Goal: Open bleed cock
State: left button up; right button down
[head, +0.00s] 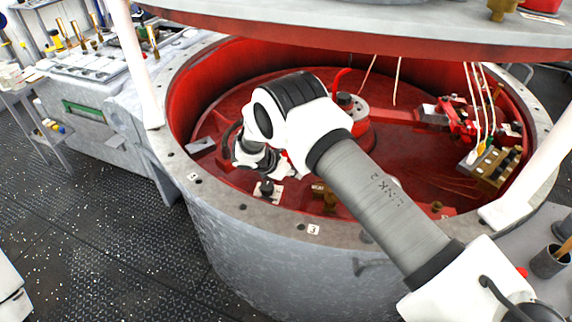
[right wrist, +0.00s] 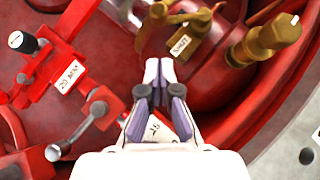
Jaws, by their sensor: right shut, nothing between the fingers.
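A brass cock (right wrist: 196,32) with a small lever sits on the red vessel at the top middle of the right wrist view. A white tag reading SHUT (right wrist: 181,45) is on it. In the head view a small brass fitting (head: 329,201) low inside the red tank seems to be the same cock, partly behind my arm. My right gripper (right wrist: 158,70) is shut and empty. Its tips point toward the cock from just below it in the picture; I see no clear contact. In the head view my right arm reaches over the rim into the tank. My left gripper is not in view.
A larger brass fitting (right wrist: 272,38) stands right of the cock. A red clamp block (right wrist: 62,80) with a 20 MM tag and levered knobs is at left. The grey tank rim (head: 245,213) and the raised lid (head: 420,32) bound the space. A brass block (head: 492,168) sits at right.

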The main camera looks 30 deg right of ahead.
jog(key=d, duration=0.2)
jog(key=d+f+p, duration=0.1)
jog(key=d, duration=0.1)
jog(key=shift+w+d+p, duration=0.1)
jog(key=shift+d+p, duration=0.2)
jog(key=shift+d, duration=0.1)
